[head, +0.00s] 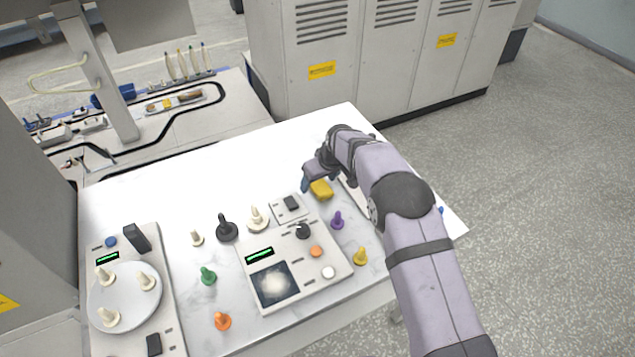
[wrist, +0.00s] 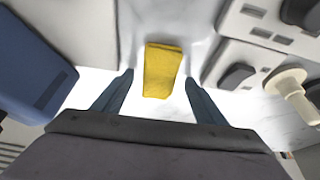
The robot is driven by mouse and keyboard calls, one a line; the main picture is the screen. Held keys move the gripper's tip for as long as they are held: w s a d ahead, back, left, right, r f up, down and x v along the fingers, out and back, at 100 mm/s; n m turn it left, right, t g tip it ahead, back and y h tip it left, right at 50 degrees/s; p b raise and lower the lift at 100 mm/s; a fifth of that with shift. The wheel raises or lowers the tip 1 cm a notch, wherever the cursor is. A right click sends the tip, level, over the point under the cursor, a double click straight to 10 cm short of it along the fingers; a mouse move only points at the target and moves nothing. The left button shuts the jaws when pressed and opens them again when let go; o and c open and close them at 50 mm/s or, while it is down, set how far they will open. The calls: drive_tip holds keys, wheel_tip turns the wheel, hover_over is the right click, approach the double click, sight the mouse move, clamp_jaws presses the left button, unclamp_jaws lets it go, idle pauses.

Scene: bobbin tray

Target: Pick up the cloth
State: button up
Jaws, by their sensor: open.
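The cloth is a small folded yellow piece (wrist: 162,72) lying on the white table. In the wrist view it sits between and a little beyond my two open fingertips. My gripper (wrist: 158,90) is open, with one dark finger on each side of the cloth's line and nothing held. In the head view the yellow cloth (head: 321,190) lies near the table's far right part. My gripper (head: 306,182) is just left of it there, partly hidden by my own wrist. Whether the fingers touch the table cannot be told.
A control panel with a screen (head: 305,284) stands in front of the cloth. A blue object (wrist: 40,70) is left in the wrist view. The table's far left is clear.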

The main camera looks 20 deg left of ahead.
sight(319, 184)
drive_tip(key=c, duration=1.1)
wheel_tip(319, 184, up, 10)
drive_tip(key=b, duration=0.2)
drive_tip(key=shift+b, duration=0.3)
